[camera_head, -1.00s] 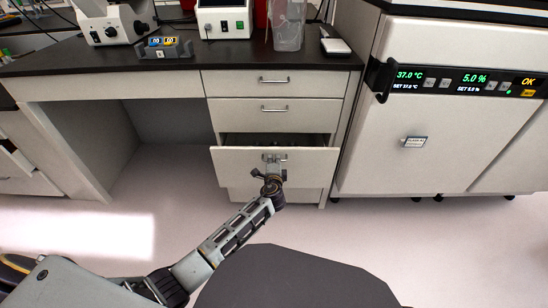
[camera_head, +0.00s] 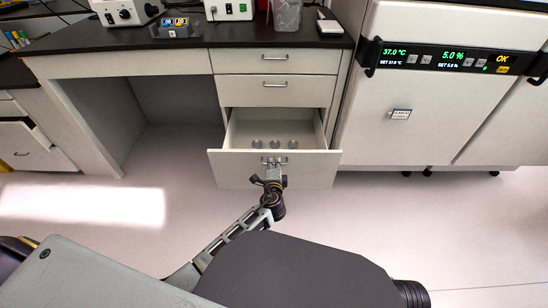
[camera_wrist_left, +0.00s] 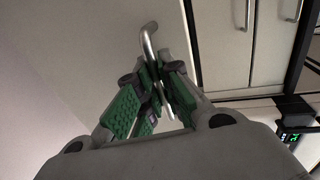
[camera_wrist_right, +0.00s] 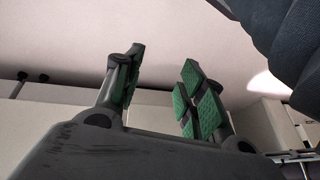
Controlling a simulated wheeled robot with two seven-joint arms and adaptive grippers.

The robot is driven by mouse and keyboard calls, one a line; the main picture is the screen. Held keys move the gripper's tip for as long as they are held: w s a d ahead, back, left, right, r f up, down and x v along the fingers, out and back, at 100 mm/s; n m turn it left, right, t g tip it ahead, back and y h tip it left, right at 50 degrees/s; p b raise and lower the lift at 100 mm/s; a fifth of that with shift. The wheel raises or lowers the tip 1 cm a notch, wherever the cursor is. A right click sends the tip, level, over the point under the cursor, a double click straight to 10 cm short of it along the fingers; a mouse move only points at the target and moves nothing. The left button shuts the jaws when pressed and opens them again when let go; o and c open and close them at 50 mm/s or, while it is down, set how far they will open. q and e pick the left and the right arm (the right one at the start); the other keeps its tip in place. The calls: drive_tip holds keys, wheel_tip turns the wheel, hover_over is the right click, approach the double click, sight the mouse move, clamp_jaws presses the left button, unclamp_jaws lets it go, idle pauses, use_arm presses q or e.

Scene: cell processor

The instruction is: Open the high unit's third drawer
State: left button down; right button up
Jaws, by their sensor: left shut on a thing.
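The high unit's third drawer (camera_head: 230,165) is pulled well out below two shut drawers, and its inside shows several small round clear items (camera_head: 277,143). My left gripper (camera_head: 273,166) is at the middle of its front. In the left wrist view the green-padded fingers of the left gripper (camera_wrist_left: 157,85) are shut on the metal drawer handle (camera_wrist_left: 149,42). My right gripper (camera_wrist_right: 157,85) is open and empty in the right wrist view, its fingers apart; it does not show in the head view.
The two upper drawers (camera_head: 268,57) (camera_head: 265,91) are shut. An incubator (camera_head: 440,110) with a lit panel stands to the right. The dark worktop (camera_head: 120,42) carries instruments. A drawer at the far left (camera_head: 30,147) stands partly open. The floor in front is clear.

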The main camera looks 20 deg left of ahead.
use_arm(q)
drive_tip(key=v, duration=0.2)
drive_tip(key=f+v, duration=0.1)
drive_tip(key=v, duration=0.1)
drive_tip(key=shift+s+d+p, duration=0.1)
drive_tip(key=shift+s+p, duration=0.2)
drive_tip(key=shift+s, duration=0.15)
use_arm(e)
drive_tip(key=shift+v, duration=1.05)
drive_tip(key=shift+d, duration=0.2)
drive_tip(key=shift+f, duration=0.1)
use_arm(q)
drive_tip(key=c, duration=1.7)
unclamp_jaws()
drive_tip(key=shift+o, duration=0.5)
drive_tip(key=shift+r, duration=0.1)
use_arm(e)
drive_tip(key=shift+a, duration=0.15)
use_arm(q)
drive_tip(key=shift+r, duration=0.15)
